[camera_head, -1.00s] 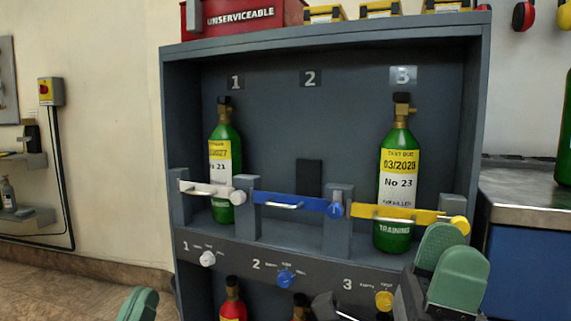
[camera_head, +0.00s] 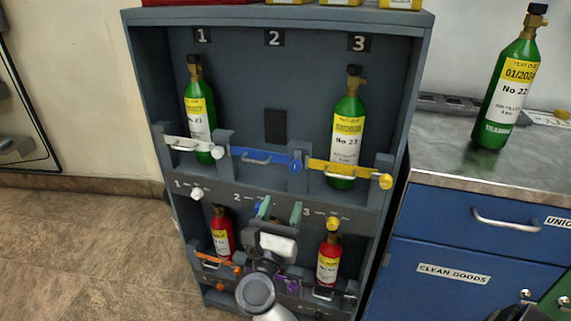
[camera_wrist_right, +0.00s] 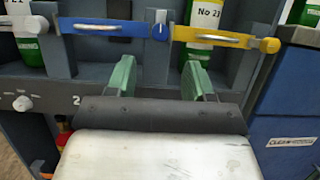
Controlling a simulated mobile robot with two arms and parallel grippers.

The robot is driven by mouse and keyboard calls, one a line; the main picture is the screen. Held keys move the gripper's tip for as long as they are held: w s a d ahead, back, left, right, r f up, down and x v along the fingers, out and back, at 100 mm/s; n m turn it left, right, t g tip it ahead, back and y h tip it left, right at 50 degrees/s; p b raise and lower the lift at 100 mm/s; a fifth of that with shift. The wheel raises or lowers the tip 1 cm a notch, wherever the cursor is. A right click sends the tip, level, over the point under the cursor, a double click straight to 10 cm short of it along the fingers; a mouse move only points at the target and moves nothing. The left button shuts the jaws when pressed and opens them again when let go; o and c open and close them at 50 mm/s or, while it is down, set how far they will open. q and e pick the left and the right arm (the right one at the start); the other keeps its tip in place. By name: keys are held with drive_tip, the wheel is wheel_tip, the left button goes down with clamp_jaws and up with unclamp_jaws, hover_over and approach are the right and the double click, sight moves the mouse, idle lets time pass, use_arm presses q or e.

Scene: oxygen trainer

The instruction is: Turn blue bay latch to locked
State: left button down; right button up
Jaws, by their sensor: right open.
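The blue bay latch is a blue bar (camera_head: 262,157) lying across the front of bay 2, with a blue round knob (camera_head: 295,167) at its right end. Bar (camera_wrist_right: 105,28) and knob (camera_wrist_right: 160,31) also show in the right wrist view. Bay 2 holds no bottle. A blue dial (camera_head: 259,208) on the panel below is partly hidden by my gripper. My right gripper (camera_head: 280,206) is open and empty, just below the blue bar; in the wrist view its green fingers (camera_wrist_right: 159,78) stand below the knob, one on each side, apart from it. My left gripper is out of view.
White latch (camera_head: 190,146) and yellow latch (camera_head: 345,172) cross bays 1 and 3, before green bottles (camera_head: 200,115) and (camera_head: 347,130). Red bottles (camera_head: 222,235) and (camera_head: 328,262) stand below. Green bottle No 22 (camera_head: 490,125) stands on the right counter (camera_head: 435,160).

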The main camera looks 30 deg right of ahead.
sight(295, 169)
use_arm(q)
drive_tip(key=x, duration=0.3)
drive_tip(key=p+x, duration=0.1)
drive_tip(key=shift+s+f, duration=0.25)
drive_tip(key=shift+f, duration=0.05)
use_arm(e)
drive_tip(key=x, duration=0.9)
drive_tip(key=shift+r, duration=0.1)
drive_tip(key=shift+c, duration=0.4)
drive_tip(key=c, duration=0.8)
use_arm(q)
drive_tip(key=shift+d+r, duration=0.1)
